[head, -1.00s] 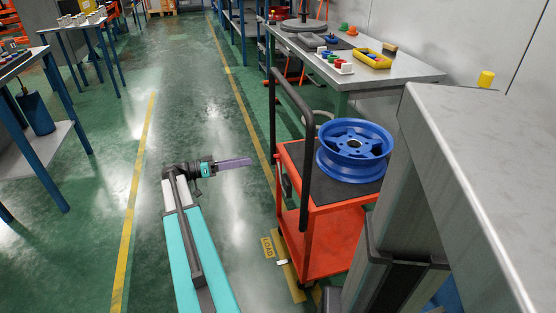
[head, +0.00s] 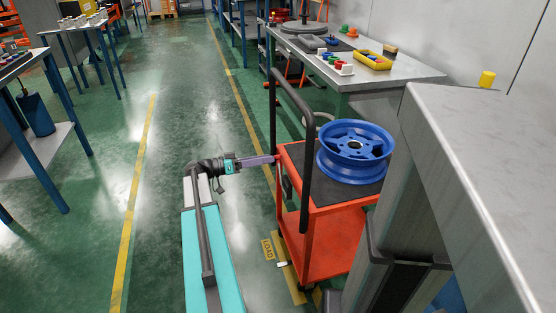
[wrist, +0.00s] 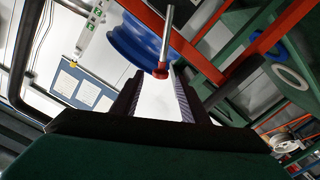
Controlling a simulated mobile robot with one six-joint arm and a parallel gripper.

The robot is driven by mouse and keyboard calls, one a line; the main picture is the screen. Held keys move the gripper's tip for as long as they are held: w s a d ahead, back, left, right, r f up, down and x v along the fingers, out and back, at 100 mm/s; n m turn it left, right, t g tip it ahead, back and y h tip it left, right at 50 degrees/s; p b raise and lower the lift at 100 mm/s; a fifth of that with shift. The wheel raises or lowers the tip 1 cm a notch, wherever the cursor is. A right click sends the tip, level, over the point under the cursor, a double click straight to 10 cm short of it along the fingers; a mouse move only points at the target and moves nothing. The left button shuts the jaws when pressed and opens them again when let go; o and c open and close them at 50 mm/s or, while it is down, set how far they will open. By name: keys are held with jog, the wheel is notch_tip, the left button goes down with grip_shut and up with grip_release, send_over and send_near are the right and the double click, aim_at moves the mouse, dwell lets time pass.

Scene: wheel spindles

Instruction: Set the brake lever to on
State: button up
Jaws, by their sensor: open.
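The brake lever (wrist: 166,35) shows in the wrist view as a thin silver rod with a red knob at its near end. Its on and off marks cannot be read. My gripper (wrist: 157,85) is open, with one finger on each side of the area just below the red knob. I cannot tell whether either finger touches the lever. In the head view my gripper (head: 274,160) reaches right to the left side of the red cart (head: 328,235), near its top edge. The lever is hard to make out there.
A blue wheel rim (head: 355,150) lies on the cart's dark top. The cart's black handle (head: 306,150) rises close to my gripper. A grey bench (head: 400,72) stands behind, and a grey-topped counter (head: 480,150) is at right.

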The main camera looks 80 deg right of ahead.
aim_at(279, 157)
jog(key=shift+x, duration=2.9)
